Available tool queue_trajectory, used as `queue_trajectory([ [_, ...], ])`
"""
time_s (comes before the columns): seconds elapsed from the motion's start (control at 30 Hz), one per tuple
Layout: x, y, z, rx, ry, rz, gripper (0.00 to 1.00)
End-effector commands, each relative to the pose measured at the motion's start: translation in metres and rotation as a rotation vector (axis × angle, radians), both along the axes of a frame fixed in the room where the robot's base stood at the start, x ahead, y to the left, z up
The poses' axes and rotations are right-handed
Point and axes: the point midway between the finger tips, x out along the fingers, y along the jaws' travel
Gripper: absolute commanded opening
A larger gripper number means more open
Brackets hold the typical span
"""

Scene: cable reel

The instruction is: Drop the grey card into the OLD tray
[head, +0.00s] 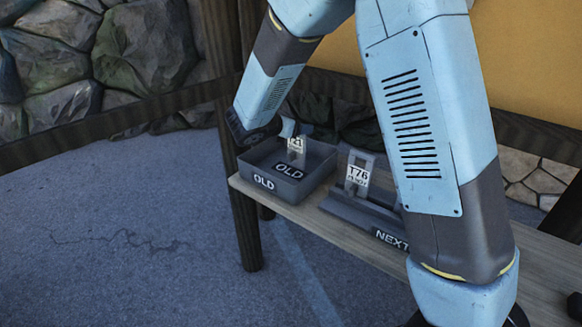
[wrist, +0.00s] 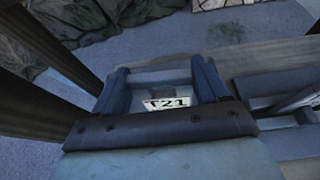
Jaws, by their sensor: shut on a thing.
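The grey card (head: 296,152) has a white label, partly covered in the head view; it reads T21 in the wrist view (wrist: 168,103). My gripper (head: 288,130) is shut on the card's upper part. In the wrist view, the blue fingers of my gripper (wrist: 163,78) stand on either side of the card. The dark grey OLD tray (head: 264,183), marked OLD on its front and inside, sits at the left end of the wooden bench. The card hangs upright over the tray's inside. I cannot tell whether its lower edge touches the floor.
A grey NEXT rack (head: 372,222) stands right of the tray, holding an upright card labelled T76 (head: 357,175). The wooden bench (head: 300,212) has a narrow bare strip in front. A dark post (head: 245,225) stands by its left end. My arm covers the rack's right side.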

Motion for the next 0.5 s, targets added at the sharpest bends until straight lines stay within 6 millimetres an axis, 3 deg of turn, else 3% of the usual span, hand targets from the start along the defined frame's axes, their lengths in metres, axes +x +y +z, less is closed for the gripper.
queue_trajectory([
  [0.47,-0.0006,0.001,-0.0104,0.001,0.0,0.002,0.17],
  [0.5,-0.0006,0.0008,-0.0104,0.001,0.0,0.002,0.74],
])
